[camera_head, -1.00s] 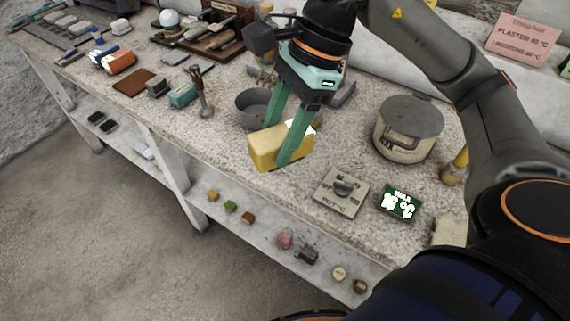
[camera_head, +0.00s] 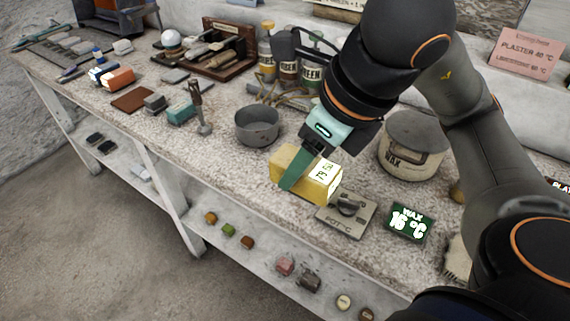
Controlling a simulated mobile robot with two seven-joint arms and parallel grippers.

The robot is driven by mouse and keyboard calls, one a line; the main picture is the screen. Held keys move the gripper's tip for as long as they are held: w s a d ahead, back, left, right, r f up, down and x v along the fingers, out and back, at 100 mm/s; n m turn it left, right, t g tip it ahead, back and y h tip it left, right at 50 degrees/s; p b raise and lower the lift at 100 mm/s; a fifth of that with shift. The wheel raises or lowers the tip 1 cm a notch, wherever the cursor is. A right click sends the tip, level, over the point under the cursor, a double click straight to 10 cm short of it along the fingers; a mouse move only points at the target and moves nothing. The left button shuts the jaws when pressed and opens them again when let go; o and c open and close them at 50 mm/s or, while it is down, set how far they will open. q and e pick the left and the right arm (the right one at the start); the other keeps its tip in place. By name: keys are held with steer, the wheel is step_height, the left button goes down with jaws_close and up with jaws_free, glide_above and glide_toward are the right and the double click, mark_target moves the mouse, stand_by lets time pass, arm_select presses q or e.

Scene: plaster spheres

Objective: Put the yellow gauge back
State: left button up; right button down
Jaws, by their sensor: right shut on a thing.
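The yellow gauge (camera_head: 287,160) is a yellow block with a pale display showing dark digits on one face. My right gripper (camera_head: 297,178) is shut on it, with a green finger across its near side. The gauge is over the bench between the grey bowl and the grey dial plate (camera_head: 346,215), overlapping the plate's left edge in the picture. I cannot tell whether it touches the bench or hangs just above it. My left gripper does not show.
A grey bowl (camera_head: 257,126) stands just behind and left of the gauge. A wax pot (camera_head: 412,150) and a green wax display (camera_head: 409,223) reading about 15 °C are to the right. Bottles and tools line the back. The bench front (camera_head: 225,165) is clear left of the gauge.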

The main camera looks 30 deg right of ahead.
steer(key=shift+w+d+f+p, duration=0.1)
steer(key=shift+w+d+p, duration=0.2)
steer(key=shift+w+p, duration=0.45)
steer(key=p, duration=0.1)
steer(key=w+p, duration=0.1)
steer(key=p, duration=0.1)
steer(key=shift+d+f, duration=0.25)
steer(key=shift+f, duration=0.05)
steer(key=w+d+f, duration=0.1)
steer(key=w+f, duration=0.1)
steer(key=w+d+f+p, duration=0.1)
steer(key=w+f, duration=0.2)
steer(key=w+d+f+p, duration=0.1)
steer(key=w+f, duration=0.1)
steer(key=w, duration=0.1)
steer(key=shift+d+f, duration=0.2)
steer(key=shift+d, duration=0.05)
steer(key=shift+w+f, duration=0.15)
steer(key=shift+w, duration=0.05)
steer(key=f, duration=0.4)
steer(key=shift+w+d+p, duration=0.2)
steer(key=shift+w+p, duration=0.15)
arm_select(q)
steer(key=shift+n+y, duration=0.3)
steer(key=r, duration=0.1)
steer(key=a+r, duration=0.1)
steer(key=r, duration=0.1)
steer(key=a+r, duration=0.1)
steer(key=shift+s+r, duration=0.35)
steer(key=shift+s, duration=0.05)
